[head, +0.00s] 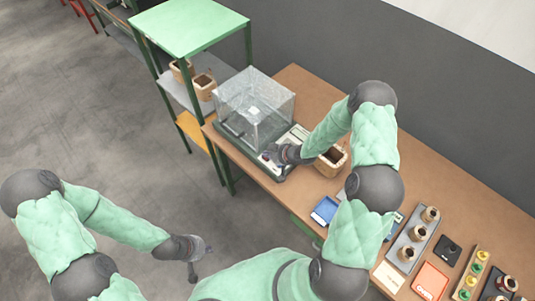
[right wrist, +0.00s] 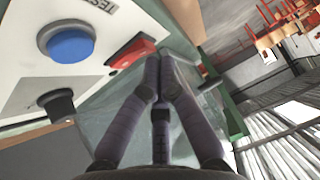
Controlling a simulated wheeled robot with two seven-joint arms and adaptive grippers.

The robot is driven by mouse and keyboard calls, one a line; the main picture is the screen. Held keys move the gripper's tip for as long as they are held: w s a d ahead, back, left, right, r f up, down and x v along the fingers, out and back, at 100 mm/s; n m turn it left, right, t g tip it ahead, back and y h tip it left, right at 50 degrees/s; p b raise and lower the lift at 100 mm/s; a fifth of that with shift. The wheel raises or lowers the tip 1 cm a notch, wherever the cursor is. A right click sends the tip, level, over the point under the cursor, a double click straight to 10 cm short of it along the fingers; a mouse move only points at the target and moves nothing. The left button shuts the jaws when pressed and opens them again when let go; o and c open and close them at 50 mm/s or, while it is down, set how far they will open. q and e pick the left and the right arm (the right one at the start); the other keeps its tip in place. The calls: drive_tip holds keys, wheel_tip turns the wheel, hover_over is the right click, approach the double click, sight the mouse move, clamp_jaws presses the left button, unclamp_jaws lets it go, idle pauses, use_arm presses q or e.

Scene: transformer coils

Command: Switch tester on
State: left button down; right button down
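The tester (head: 228,137) stands on the brown bench, with a clear box on its dark green base and a pale control panel at its front right. In the right wrist view the panel (right wrist: 20,75) carries a blue round button (right wrist: 70,44), a red switch (right wrist: 132,53) and a black knob (right wrist: 57,104). My right gripper (head: 268,157) is over the panel. In the right wrist view its fingertips (right wrist: 160,62) are together with nothing between them, close beside the red switch; I cannot tell whether they touch it. My left gripper (head: 200,258) is open and empty, away from the bench.
A wooden container (head: 331,160) stands right of the tester, close to my right forearm. A blue tray (head: 325,210), a grey holder with coils (head: 412,238) and a red box (head: 430,281) lie further right. A green shelf (head: 190,27) stands behind left.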

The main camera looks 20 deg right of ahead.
drive_tip(key=shift+s+a+f+b, duration=0.1)
drive_tip(key=shift+a+f+b, duration=0.1)
drive_tip(key=shift+f+b, duration=0.45)
drive_tip(key=shift+r, duration=0.2)
use_arm(q)
drive_tip(key=shift+f, duration=0.5)
use_arm(e)
drive_tip(key=shift+d, duration=0.1)
use_arm(q)
drive_tip(key=shift+r+p, duration=0.45)
drive_tip(key=shift+p, duration=0.15)
use_arm(e)
drive_tip(key=shift+w+d+r, duration=0.3)
drive_tip(key=shift+d, duration=0.3)
drive_tip(key=shift+r, duration=0.1)
